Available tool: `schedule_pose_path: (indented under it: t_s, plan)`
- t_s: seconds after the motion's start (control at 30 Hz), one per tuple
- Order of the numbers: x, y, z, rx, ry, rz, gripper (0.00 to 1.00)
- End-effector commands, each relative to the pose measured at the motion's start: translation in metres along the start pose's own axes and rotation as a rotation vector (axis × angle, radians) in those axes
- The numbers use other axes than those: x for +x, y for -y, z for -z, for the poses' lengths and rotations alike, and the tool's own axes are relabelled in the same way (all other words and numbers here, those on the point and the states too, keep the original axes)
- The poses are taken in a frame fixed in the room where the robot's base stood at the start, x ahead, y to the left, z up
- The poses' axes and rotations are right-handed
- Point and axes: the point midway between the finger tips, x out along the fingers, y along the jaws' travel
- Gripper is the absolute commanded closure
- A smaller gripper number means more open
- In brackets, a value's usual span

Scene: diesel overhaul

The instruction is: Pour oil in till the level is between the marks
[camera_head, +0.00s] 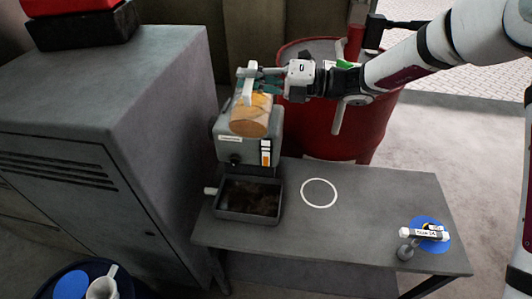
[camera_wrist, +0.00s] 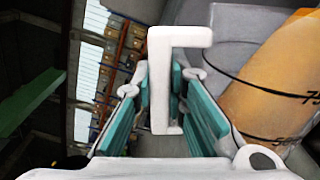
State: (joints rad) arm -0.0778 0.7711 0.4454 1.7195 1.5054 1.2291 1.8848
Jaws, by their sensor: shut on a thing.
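My gripper (camera_head: 262,78) is shut on the white handle (camera_wrist: 165,80) of a measuring jug. The jug (camera_head: 251,116) holds amber oil and hangs tilted above the grey machine housing (camera_head: 236,150) on the bench. In the wrist view the amber jug (camera_wrist: 275,85) shows black graduation lines and partial numbers at the right. No oil stream is visible. The level gauge (camera_head: 266,152) on the housing's front shows orange, white and dark patches; its marks are too small to read. The jug hides the top of the housing, including any filler opening.
A dark tray (camera_head: 222,212) sits before the housing, near a white knob (camera_head: 211,191). The bench has a white ring (camera_head: 319,193) with clear space around it. A blue disc (camera_head: 441,247) carries small labelled items. A grey cabinet (camera_head: 110,110) stands left; a red drum (camera_head: 335,128) stands behind.

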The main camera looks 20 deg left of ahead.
Motion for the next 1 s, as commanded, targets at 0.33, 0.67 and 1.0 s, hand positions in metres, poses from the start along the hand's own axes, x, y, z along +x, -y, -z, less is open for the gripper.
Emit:
schedule_pose_path:
  t_s: [0.33,0.67,1.0]
  plan:
    - [0.0,-0.004,-0.007,0.037,0.001,-0.003,1.0]
    - [0.0,-0.004,-0.007,0.039,0.001,-0.003,1.0]
    - [0.0,-0.006,-0.013,0.079,0.001,-0.003,1.0]
